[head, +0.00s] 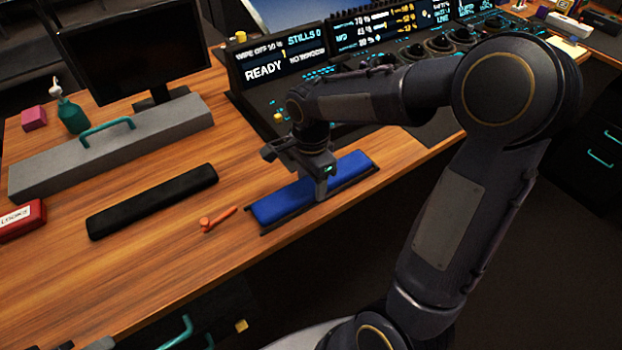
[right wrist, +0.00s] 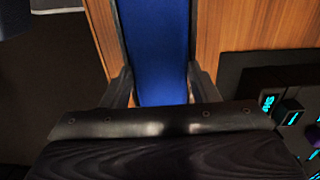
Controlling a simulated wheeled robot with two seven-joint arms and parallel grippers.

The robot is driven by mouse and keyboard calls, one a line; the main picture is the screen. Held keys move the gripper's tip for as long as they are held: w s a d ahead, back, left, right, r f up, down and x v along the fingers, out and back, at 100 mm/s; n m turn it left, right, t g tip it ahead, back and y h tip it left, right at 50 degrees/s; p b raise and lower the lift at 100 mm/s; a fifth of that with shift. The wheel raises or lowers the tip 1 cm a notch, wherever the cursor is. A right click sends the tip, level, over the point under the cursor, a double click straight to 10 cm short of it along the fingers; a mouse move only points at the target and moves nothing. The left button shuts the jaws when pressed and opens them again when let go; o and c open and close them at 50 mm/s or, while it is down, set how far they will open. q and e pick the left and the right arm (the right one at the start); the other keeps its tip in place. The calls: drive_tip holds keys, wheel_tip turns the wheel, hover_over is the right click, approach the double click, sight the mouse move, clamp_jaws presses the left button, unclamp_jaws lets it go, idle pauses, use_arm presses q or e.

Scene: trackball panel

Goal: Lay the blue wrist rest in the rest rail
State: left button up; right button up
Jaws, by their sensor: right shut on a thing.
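The blue wrist rest (head: 283,203) lies along the dark rest rail (head: 358,182) near the front edge of the desk. It looks flat and in line with the rail, between its dark edges. My right gripper (head: 321,190) points down over the middle of the wrist rest and is shut on it. In the right wrist view the blue wrist rest (right wrist: 158,50) runs between the two fingers. The gripper hides the middle of the rest, and I cannot tell whether its underside touches the rail's bottom. My left gripper is not in view.
A black wrist rest (head: 152,201) lies to the left, with a small orange tool (head: 218,219) between. A grey block with a teal handle (head: 110,147), a green bottle (head: 72,115) and a monitor (head: 140,50) stand behind. The control panel (head: 275,95) is behind the rail.

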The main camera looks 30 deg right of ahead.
sight(311, 184)
drive_tip(key=shift+f, duration=0.1)
drive_tip(key=shift+s+a+f+b, duration=0.1)
drive_tip(key=shift+s+f+b, duration=0.05)
drive_tip(key=shift+f+b, duration=0.4)
drive_tip(key=o, duration=0.9)
drive_tip(key=shift+o, duration=1.4)
drive_tip(key=shift+f, duration=0.15)
drive_tip(key=shift+r, duration=0.2)
wheel_tip(311, 184, up, 12)
drive_tip(key=p, duration=0.4)
drive_tip(key=s+a+f+n+t+y, duration=0.1)
drive_tip(key=s+a+n+t+y, duration=0.1)
drive_tip(key=s+n, duration=0.5)
drive_tip(key=s+a+n+t+y, duration=0.1)
drive_tip(key=s+a+n+t, duration=0.1)
drive_tip(key=s+n, duration=0.6)
drive_tip(key=shift+s+f+n+t+y, duration=0.3)
drive_tip(key=shift+s+f+t+y, duration=0.1)
drive_tip(key=shift+s+t, duration=0.4)
